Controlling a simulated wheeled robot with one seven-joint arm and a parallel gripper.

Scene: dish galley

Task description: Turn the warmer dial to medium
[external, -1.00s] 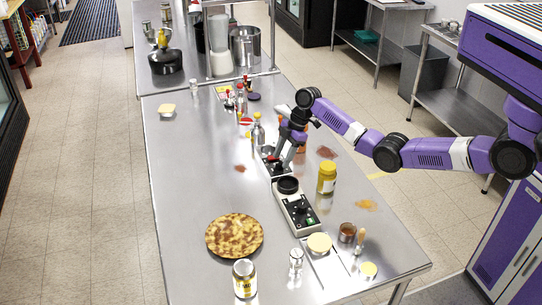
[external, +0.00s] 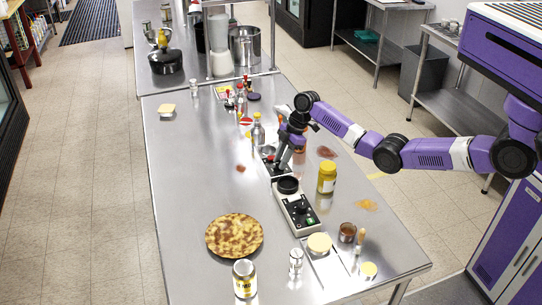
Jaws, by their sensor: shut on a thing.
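My gripper (external: 280,167) points down at a small dark-topped control unit (external: 267,153) in the middle of the steel table. Its fingers are closed on a part of that unit, probably its dial; the fingers hide the dial, so its setting cannot be read. Just in front stands a pale unit (external: 311,226) with a black round top, dark knobs and a green button; my gripper is apart from its knobs. I cannot tell from the labels which unit is the warmer.
A yellow-lidded jar (external: 327,178) stands close on the right. A bottle (external: 258,131) stands just behind the gripper. A pie (external: 234,236), a can (external: 244,279) and a small brown jar (external: 347,233) are toward the front. The table's left side is mostly clear.

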